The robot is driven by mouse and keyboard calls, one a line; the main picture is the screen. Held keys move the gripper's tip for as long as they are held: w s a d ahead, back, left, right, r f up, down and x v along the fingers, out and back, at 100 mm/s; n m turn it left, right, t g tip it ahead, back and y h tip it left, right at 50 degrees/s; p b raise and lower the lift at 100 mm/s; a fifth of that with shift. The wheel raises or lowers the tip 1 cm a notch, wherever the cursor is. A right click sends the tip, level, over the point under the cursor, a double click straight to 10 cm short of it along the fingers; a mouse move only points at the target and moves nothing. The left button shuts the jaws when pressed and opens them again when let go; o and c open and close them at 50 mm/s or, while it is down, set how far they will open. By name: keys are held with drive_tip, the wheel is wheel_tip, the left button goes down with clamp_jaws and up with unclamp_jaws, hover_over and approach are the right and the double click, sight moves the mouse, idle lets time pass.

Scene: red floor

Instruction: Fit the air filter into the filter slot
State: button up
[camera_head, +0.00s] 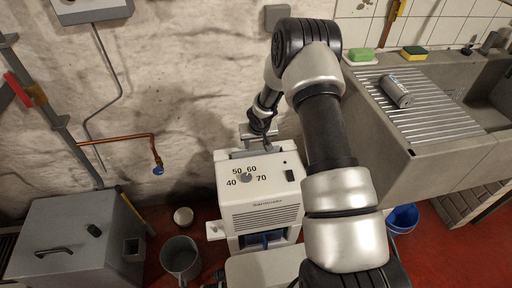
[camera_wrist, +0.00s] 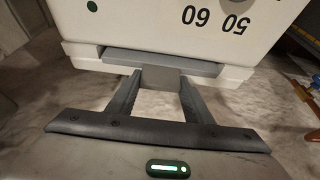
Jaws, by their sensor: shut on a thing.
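The white dehumidifier (camera_head: 262,195) stands on the floor in the middle of the head view, with a dial on top. Its top edge also fills the upper part of the wrist view (camera_wrist: 120,22), with the numbers upside down. My gripper (camera_head: 260,132) is at its back edge, by the wall. In the wrist view my gripper (camera_wrist: 161,82) is shut on the grey tab of the air filter (camera_wrist: 115,60). The filter's grey bar lies along the white housing's edge. The slot is hidden, and I cannot tell how deep the filter sits.
A stone sink (camera_head: 440,140) with a can (camera_head: 396,90) stands at the right. A grey box (camera_head: 70,240), a grey bucket (camera_head: 180,258) and a copper pipe (camera_head: 120,138) are at the left. A blue bucket (camera_head: 402,218) is under the sink.

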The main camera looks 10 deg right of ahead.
drive_tip(key=shift+f, duration=1)
drive_tip(key=o, duration=1.4)
